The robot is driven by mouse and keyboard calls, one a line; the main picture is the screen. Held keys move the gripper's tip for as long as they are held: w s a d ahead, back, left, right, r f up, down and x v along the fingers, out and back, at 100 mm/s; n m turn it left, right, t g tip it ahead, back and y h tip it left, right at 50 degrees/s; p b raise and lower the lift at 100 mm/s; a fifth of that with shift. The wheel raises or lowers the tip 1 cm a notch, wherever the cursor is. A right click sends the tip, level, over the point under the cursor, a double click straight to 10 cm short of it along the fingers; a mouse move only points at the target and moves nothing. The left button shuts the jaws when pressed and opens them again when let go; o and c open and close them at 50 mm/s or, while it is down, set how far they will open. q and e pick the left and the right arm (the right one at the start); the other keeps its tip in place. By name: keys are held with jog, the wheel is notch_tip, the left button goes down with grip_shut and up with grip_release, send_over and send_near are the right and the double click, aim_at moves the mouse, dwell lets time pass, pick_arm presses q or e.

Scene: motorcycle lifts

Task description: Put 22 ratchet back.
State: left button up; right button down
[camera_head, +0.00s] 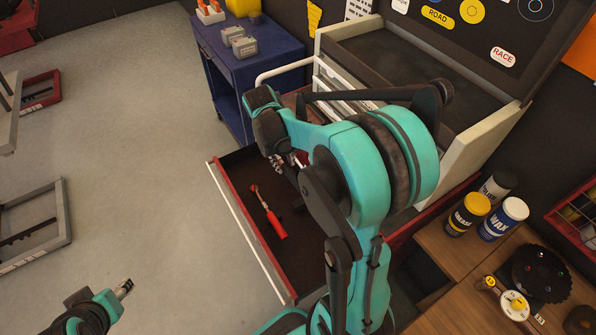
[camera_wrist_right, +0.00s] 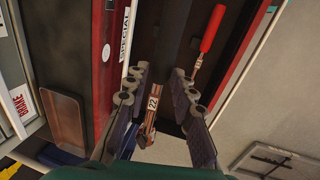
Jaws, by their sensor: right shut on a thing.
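The 22 ratchet (camera_wrist_right: 152,104), with a white tag reading 22, sits between the fingers of my right gripper (camera_wrist_right: 160,100) in the right wrist view. The gripper is shut on it. In the head view my right gripper (camera_head: 290,162) is over the back part of an open drawer (camera_head: 290,255) with a dark floor, and my arm hides much of the drawer. A red-handled ratchet (camera_head: 268,213) lies in that drawer; it also shows in the right wrist view (camera_wrist_right: 211,30). My left gripper (camera_head: 124,288) is at the lower left, above the floor, small and unclear.
A blue cart (camera_head: 245,75) with grey boxes stands behind the drawer. The tool chest (camera_head: 480,125) is at the right. A wooden bench (camera_head: 430,240) with wax and grease tubs is at the lower right.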

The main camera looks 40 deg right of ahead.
jog(key=shift+s+d+f+b, duration=0.3)
jog(key=shift+d+f+b, duration=0.4)
jog(key=shift+f+b, duration=2.1)
jog(key=shift+s+d+f+b, duration=0.25)
jog(key=shift+d+f+b, duration=0.4)
jog(key=shift+f+b, duration=2.15)
jog(key=shift+s+d+f+b, duration=0.3)
jog(key=shift+d+f+b, duration=0.7)
jog(key=shift+f, duration=3.35)
jog(key=shift+a, duration=0.3)
jog(key=shift+r, duration=0.1)
jog(key=shift+f+b, duration=0.55)
jog(key=shift+b, duration=0.15)
jog(key=c, duration=1.2)
grip_release()
jog(key=shift+a+r, duration=0.1)
